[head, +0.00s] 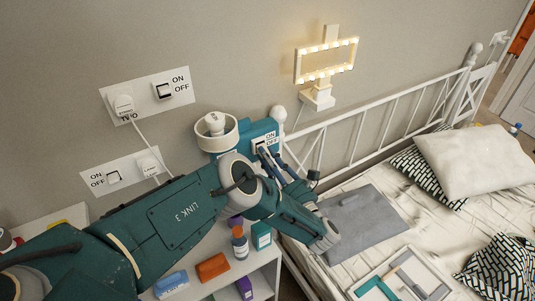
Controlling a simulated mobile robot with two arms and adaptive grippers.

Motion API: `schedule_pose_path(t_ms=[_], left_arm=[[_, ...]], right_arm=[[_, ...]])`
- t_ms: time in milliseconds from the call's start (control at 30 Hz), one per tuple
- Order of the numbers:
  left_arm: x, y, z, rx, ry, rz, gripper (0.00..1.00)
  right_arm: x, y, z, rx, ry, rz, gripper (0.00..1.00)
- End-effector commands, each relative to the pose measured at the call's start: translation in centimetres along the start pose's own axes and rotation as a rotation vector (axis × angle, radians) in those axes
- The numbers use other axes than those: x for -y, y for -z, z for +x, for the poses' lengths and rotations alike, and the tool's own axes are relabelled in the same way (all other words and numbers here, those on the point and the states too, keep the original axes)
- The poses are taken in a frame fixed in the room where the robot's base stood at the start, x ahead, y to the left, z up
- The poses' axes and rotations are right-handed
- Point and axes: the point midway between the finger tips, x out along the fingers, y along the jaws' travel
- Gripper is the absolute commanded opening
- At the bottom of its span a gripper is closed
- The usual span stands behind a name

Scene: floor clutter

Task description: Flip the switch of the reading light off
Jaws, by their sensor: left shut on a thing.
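A teal wall plate (266,129) marked ON and OFF is mounted beside the bed's head end. Its switch is mostly hidden by my fingers. My left gripper (265,153) reaches up to this plate from below, with its fingers shut at the switch. A white round lamp (216,124) with a bulb sits on the teal mount just left of the plate and looks unlit. Higher on the wall, a white frame-shaped light (326,60) is lit, with bulbs along its edges. I cannot tell which of these is the reading light. My right gripper is not in view.
Two white panels with switches and plugs, an upper one (180,88) and a lower one (113,178), are left of the plate. A white shelf (262,264) with bottles and boxes stands below my arm. The white bed rail (398,111) and bed are at right.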

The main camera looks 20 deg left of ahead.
Motion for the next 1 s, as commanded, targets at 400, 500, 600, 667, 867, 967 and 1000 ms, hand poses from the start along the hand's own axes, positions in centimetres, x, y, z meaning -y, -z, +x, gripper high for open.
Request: schedule_pose_path(t_ms=[400,500,600,667,867,967,1000], left_arm=[[0.07,0.21,0.04,0.094,0.000,-0.002,0.00],[0.08,0.19,0.05,0.095,0.000,-0.002,0.00],[0.08,0.19,0.05,0.094,0.000,-0.001,0.00],[0.07,0.19,0.05,0.094,0.000,-0.001,0.00],[0.05,0.25,0.05,0.093,-0.001,-0.001,0.40],[0.03,0.30,0.04,0.091,-0.001,0.000,0.40],[0.02,0.32,0.03,0.091,-0.001,0.000,0.40]], right_arm=[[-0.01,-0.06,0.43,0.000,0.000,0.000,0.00],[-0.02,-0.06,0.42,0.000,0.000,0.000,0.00],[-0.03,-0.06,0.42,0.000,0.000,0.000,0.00],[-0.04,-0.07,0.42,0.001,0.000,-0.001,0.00],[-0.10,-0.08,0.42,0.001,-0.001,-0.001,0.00],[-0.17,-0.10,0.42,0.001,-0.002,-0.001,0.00],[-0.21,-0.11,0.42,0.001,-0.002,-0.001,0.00]])
